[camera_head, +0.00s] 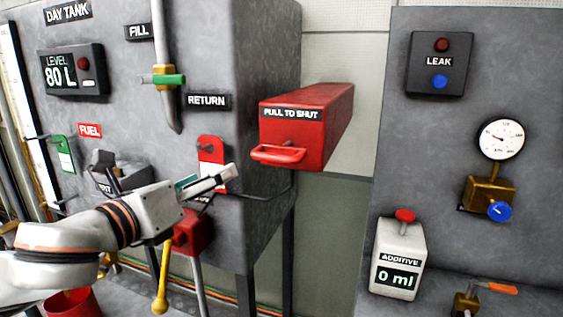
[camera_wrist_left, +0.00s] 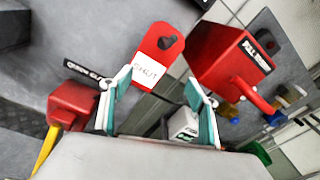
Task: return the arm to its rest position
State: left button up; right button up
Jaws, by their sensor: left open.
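My left arm comes in from the left in the head view. Its left gripper (camera_head: 222,176) is in front of the grey tank's side, close to the red tag (camera_head: 211,150) below the RETURN label. In the left wrist view the two teal-padded fingers of the left gripper (camera_wrist_left: 158,88) stand apart with nothing held between them. The red tag (camera_wrist_left: 158,48) with a white label hangs just beyond the fingertips there. It looks apart from them, though the exact gap is hard to judge. My right gripper is not in view.
A red PULL TO SHUT box (camera_head: 310,120) with a handle juts out right of the gripper. A red fitting (camera_head: 191,232) with a yellow lever (camera_head: 161,285) sits just below it. A white additive container (camera_head: 399,262) stands at right. Open space lies between the grey cabinets.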

pick_arm(q)
jog(key=s+f+n+g+p, duration=0.25)
jog(key=f+n, duration=1.65)
jog(key=f, duration=1.1)
jog(key=s+a+f+n+g+y, duration=0.1)
jog(key=s+a+f+n+y, duration=0.1)
jog(key=s+f+n, duration=0.4)
jog(key=s+a+f+n+g+y+p, duration=0.1)
jog(key=s+a+f+n, duration=0.3)
jog(key=s+f, duration=1.3)
jog(key=f+n+y, duration=0.1)
jog(key=n, duration=0.2)
jog(key=shift+a+f+g, duration=0.15)
jog(key=shift+a+g, duration=0.1)
jog(key=shift+g, duration=0.1)
